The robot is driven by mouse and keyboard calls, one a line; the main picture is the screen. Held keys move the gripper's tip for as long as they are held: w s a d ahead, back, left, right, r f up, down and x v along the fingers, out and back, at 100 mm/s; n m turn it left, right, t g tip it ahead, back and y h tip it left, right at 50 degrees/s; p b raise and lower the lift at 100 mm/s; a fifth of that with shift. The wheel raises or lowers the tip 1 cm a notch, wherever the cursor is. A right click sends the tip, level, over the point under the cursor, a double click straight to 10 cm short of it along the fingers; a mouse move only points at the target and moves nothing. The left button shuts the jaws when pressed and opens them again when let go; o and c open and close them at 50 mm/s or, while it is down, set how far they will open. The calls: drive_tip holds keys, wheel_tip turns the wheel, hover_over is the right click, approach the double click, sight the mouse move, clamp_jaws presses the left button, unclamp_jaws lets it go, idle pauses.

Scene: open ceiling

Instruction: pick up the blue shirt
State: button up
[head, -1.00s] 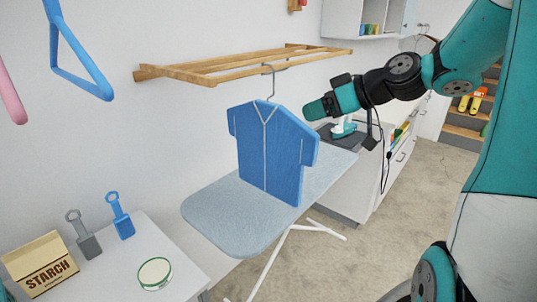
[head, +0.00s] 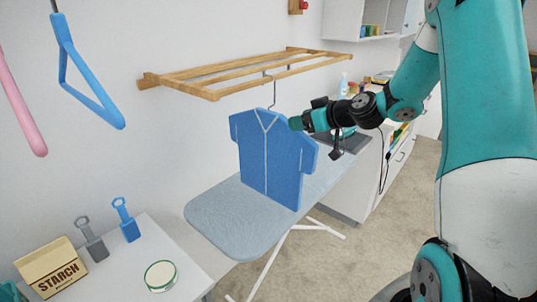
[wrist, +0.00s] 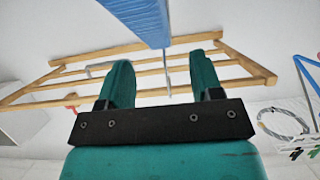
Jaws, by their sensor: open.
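The blue shirt (head: 268,160) hangs upright on a hanger, its hook (head: 274,92) rising to the wooden rack (head: 215,92), with its lower edge at the ironing board. My gripper (head: 296,122) is open at the shirt's upper right shoulder in the head view. In the wrist view the two teal fingers (wrist: 163,82) stand apart, with the thin grey hook between them in the picture. The shirt's blue edge (wrist: 145,20) shows above them. I cannot tell whether a finger touches the shirt.
The ironing board (head: 225,220) stands below the shirt. A blue hanger (head: 90,90) and a pink one hang at the left. Cabinets stand behind my arm.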

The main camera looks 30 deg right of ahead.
drive_tip(key=p+x, duration=0.1)
drive_tip(key=x, duration=0.1)
drive_tip(key=p+x, duration=0.2)
drive_tip(key=x, duration=0.1)
drive_tip(key=shift+d+f, duration=0.1)
drive_tip(key=shift+f, duration=0.25)
clamp_jaws()
